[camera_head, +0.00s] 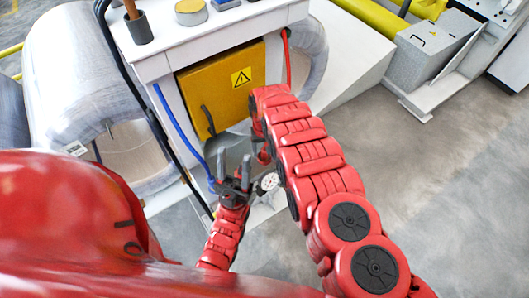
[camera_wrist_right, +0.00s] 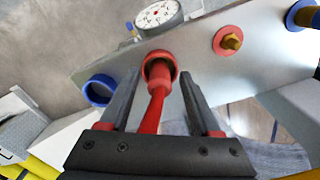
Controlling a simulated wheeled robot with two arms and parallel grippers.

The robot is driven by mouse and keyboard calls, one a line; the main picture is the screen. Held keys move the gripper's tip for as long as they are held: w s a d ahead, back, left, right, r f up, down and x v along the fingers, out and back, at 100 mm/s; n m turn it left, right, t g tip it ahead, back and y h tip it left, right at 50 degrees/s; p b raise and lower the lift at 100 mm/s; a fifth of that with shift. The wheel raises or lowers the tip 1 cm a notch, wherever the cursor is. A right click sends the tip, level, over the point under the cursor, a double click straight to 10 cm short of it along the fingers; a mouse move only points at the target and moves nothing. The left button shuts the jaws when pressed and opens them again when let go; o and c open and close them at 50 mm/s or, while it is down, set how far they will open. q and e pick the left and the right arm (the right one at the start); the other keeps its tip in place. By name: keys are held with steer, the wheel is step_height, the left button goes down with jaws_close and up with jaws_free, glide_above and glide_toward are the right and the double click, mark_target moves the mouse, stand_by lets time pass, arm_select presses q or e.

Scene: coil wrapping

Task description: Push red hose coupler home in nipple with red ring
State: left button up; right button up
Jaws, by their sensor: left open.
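The red hose coupler (camera_wrist_right: 158,67) with its red hose (camera_wrist_right: 152,112) lies between the fingers of my right gripper (camera_wrist_right: 160,82) in the right wrist view. The fingers stand apart with gaps beside the hose. The coupler's end is against or close to the metal plate; its seating depth is unclear. A brass nipple with red ring (camera_wrist_right: 228,41) sits bare to its right on the plate. In the head view my right gripper (camera_head: 263,152) is mostly hidden by my right arm. My left gripper (camera_head: 234,175) is open, near the lower blue hose.
A dial gauge (camera_wrist_right: 158,14) sits beside the coupler. A blue ring (camera_wrist_right: 99,91) is at the plate's left, another blue ring (camera_wrist_right: 298,15) at its right. The blue hose (camera_head: 177,125) and black cable (camera_head: 150,110) hang before the machine with a yellow door (camera_head: 225,90). Floor at right is clear.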

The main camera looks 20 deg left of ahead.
jaws_close()
steer(key=shift+w+r, duration=0.1)
steer(key=shift+r, duration=0.05)
